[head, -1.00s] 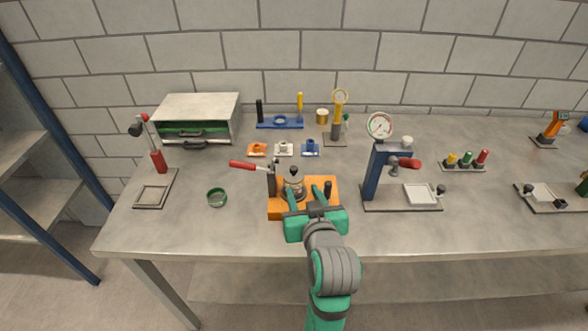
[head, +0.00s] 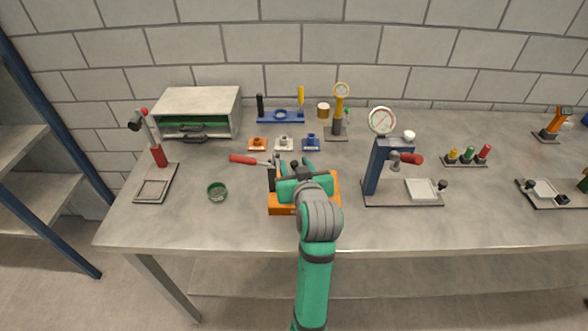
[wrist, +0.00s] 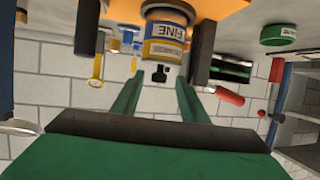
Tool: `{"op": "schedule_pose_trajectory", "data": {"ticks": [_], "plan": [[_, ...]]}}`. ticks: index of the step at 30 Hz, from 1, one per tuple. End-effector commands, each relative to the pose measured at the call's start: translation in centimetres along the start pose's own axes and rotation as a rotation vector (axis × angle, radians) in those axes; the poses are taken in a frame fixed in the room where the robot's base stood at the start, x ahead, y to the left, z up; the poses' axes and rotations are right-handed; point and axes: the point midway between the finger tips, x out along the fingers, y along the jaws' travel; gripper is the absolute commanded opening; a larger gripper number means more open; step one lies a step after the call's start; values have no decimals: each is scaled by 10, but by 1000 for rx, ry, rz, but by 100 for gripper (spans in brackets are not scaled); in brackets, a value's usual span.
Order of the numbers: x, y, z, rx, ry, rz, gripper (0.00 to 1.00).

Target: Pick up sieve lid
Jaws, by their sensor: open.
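The sieve stack stands upright on an orange base (head: 283,209), between black posts. In the wrist view, which is upside down, its bands (wrist: 166,38) are yellow and blue, the blue one reading FINE. The grey sieve lid (wrist: 165,61) caps the stack and has a small black knob (wrist: 160,73). I see no contact.
A red-handled lever (head: 245,159) sticks out left of the base. A blue press with a gauge (head: 381,121) stands close on the right. A green ring-shaped container (head: 217,191) lies to the left. Small coloured blocks (head: 284,143) sit behind.

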Motion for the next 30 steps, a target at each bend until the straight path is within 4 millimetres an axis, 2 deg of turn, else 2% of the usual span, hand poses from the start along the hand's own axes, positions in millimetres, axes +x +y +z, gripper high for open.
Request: {"op": "schedule_pose_trajectory", "data": {"ticks": [4, 12, 13, 18, 30], "plan": [[15, 2, -1, 1, 1, 3, 40], [18, 2, 0, 1, 0, 4, 40], [18, 2, 0, 1, 0, 3, 38], [18, 2, 0, 1, 0, 3, 0], [18, 0, -3, -1, 1, 0, 0]]}}
